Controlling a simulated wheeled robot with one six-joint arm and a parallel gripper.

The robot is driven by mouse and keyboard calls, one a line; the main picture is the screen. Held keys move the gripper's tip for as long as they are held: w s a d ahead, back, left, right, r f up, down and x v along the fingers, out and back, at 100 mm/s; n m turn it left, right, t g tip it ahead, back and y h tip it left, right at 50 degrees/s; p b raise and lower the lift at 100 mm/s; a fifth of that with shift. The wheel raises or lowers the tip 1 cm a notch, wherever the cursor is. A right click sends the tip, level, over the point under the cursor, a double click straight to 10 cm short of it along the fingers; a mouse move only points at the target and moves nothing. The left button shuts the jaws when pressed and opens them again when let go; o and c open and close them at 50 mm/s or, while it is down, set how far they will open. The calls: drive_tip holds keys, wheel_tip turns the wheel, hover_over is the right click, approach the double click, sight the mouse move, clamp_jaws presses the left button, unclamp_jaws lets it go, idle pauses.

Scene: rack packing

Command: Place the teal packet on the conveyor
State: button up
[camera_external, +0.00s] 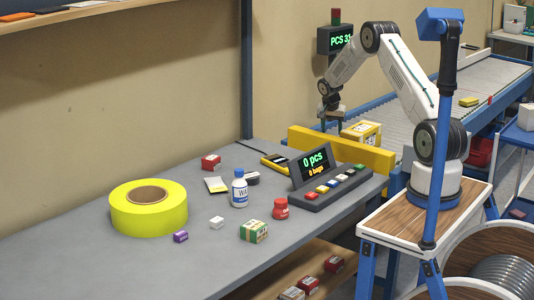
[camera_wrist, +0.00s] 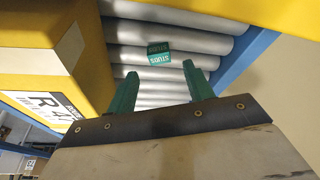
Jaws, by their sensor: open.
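The teal packet (camera_wrist: 158,58), a small block with white lettering, rests on the grey conveyor rollers (camera_wrist: 208,45) in the wrist view. My gripper (camera_wrist: 160,71) is open, its two green fingers apart. The packet shows just past the fingertips, between their lines, with no finger seen touching it. In the external view my gripper (camera_external: 331,112) hangs over the near end of the conveyor (camera_external: 480,75), behind the yellow barrier. The packet is hidden there.
A yellow box (camera_wrist: 45,65) stands close left of my fingers; it also shows in the external view (camera_external: 361,133). A blue conveyor rail (camera_wrist: 250,55) runs on the right. The yellow barrier (camera_external: 335,150) separates the conveyor from the grey table (camera_external: 80,262), which holds several small goods.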

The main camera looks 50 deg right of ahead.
drive_tip(key=s+a+r+n, duration=0.2)
drive_tip(key=s+a+r, duration=0.2)
drive_tip(key=a+r, duration=0.5)
drive_tip(key=s+a+r+n, duration=0.1)
drive_tip(key=s+a+r, duration=0.35)
drive_tip(key=r, duration=0.75)
drive_tip(key=s+a+r+n+y, duration=0.1)
drive_tip(key=s+a+r+n, duration=0.2)
drive_tip(key=s+a+r, duration=0.7)
drive_tip(key=s+a+n, duration=0.2)
drive_tip(key=s+a, duration=0.3)
drive_tip(key=s, duration=0.4)
drive_tip(key=s+a+f+n+y, duration=0.1)
drive_tip(key=s+a+n, duration=0.2)
drive_tip(key=s, duration=0.6)
drive_tip(key=s+a+n+y, duration=0.1)
drive_tip(key=s+a+n, duration=0.1)
drive_tip(key=s+a, duration=0.5)
drive_tip(key=shift+s+a+f, duration=0.3)
drive_tip(key=shift+s, duration=0.9)
